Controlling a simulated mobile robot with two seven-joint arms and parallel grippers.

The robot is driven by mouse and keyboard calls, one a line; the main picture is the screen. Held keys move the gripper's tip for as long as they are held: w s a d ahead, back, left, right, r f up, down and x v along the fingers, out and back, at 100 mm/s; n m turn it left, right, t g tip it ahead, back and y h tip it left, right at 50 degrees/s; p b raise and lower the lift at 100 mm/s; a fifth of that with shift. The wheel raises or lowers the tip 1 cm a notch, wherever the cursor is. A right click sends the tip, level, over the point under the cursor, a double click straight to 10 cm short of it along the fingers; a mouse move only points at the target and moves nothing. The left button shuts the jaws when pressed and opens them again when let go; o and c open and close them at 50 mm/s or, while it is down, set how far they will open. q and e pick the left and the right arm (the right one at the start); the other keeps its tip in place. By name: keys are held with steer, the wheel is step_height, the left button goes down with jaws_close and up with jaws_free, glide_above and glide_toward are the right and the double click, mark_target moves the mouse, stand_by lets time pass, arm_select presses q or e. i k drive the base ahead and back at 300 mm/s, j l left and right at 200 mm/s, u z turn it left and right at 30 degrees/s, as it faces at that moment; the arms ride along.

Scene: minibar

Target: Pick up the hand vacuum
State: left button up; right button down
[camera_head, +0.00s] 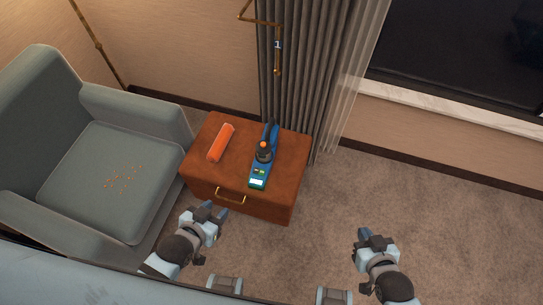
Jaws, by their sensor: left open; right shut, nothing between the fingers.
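A brown leather cabinet (265,185) with a brass handle stands beside the armchair. On its top, to the right, lies a long blue device (258,172) with a dark, orange-tipped part standing up from it; it looks like the hand vacuum, but its details are small. An orange-red elongated object (221,143) lies to its left, apart from it. My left gripper (214,212) is open and empty, in front of the cabinet at its lower left in the picture. My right gripper (363,236) is shut and empty, to the right of the cabinet over the carpet.
A grey-green armchair (85,120) with orange crumbs (123,179) on its seat stands left of the cabinet. A curtain (300,75) and a brass wall fixture (277,45) are behind it. The carpet (440,200) to the right is clear.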

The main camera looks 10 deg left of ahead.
mark_target(270, 131)
steer(key=i+l+u, duration=0.15)
steer(key=l, duration=0.4)
steer(key=l+u, duration=0.2)
steer(key=l, duration=0.3)
steer(key=i+l+u, duration=0.2)
steer(key=i+l, duration=0.2)
steer(key=l, duration=0.25)
steer(key=i+l+u, duration=0.15)
steer(key=l, duration=0.2)
steer(key=i+l, duration=0.25)
steer(key=i, duration=0.15)
steer(key=j+u, duration=0.05)
